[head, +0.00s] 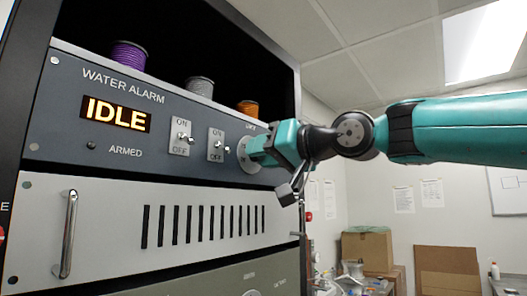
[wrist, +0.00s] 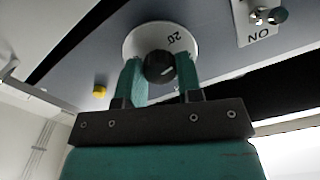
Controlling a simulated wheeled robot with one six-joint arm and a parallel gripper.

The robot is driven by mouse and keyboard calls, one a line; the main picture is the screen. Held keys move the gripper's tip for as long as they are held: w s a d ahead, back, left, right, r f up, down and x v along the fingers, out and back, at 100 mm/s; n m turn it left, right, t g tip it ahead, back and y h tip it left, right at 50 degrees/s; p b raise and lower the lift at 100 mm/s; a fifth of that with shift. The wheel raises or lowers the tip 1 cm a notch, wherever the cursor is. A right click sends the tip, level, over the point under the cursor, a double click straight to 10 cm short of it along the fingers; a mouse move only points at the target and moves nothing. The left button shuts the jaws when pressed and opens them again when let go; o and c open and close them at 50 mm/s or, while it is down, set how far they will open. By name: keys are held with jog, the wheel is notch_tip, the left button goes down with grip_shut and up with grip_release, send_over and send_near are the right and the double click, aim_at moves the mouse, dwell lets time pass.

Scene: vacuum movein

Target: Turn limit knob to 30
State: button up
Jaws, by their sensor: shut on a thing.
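The limit knob (wrist: 159,67) is a dark round knob on a pale dial plate (wrist: 134,41) in the wrist view. The number 20 shows on the plate, upside down, above and right of the knob. My gripper (wrist: 160,72) is shut on the knob, with a teal finger on each side of it. In the head view my gripper (head: 252,150) reaches the dial at the right end of the water alarm panel (head: 70,113) and hides the knob. Other dial numbers and the knob's pointer cannot be made out.
Two ON/OFF toggle switches, one left (head: 181,138) and one nearer (head: 216,144), sit left of the dial. The display (head: 115,114) reads IDLE. Spools stand above the panel. A handled panel (head: 150,222) lies below. Boxes (head: 367,248) stand at the back right.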

jog(key=shift+m+p, duration=3.2)
jog(key=shift+m, duration=6.8)
jog(key=o, duration=0.9)
jog(key=shift+d, duration=0.1)
